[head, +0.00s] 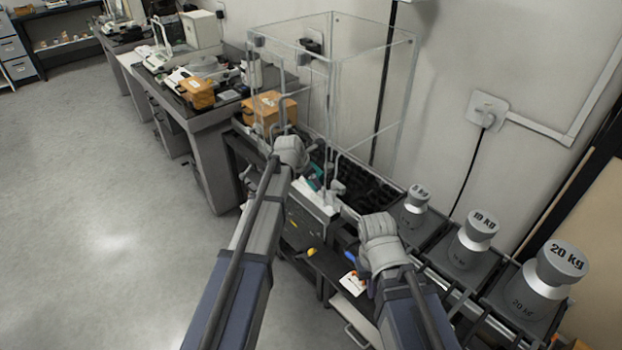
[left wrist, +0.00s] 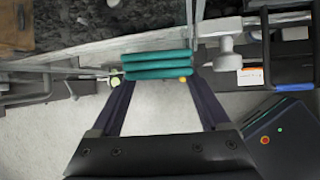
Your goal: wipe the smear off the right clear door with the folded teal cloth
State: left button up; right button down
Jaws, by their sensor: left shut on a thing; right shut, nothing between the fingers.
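The folded teal cloth (left wrist: 158,65) lies across the tips of my left gripper (left wrist: 157,80), which is shut on it, in the left wrist view. In the head view a small part of the cloth (head: 316,179) shows beside my left gripper (head: 291,152), whose fingers are mostly hidden. The clear enclosure (head: 372,95) stands just beyond, with its transparent panels upright. A grey knob (left wrist: 228,62) shows right of the cloth. I cannot make out the smear or clearly tell the right door's edges. My right gripper (head: 378,229) is shut and empty, low in front of the weights.
Steel weights stand on the right: a small one (head: 416,205), a 10 kg (head: 476,238) and a 20 kg (head: 548,280). A long bench (head: 215,125) with instruments runs along the wall. Floor is clear at left.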

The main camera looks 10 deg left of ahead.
pick_arm(q)
jog(key=shift+w+a, duration=0.85)
jog(key=shift+a, duration=0.3)
jog(key=shift+w+a, duration=0.1)
jog(key=shift+w+a, duration=1.05)
jog(key=shift+a, duration=0.15)
jog(key=s+a, duration=0.3)
jog(key=s, duration=0.1)
jog(key=shift+s+a, duration=0.35)
jog(key=shift+s, duration=0.05)
jog(key=shift+s+a, duration=0.95)
jog(key=shift+s, duration=0.25)
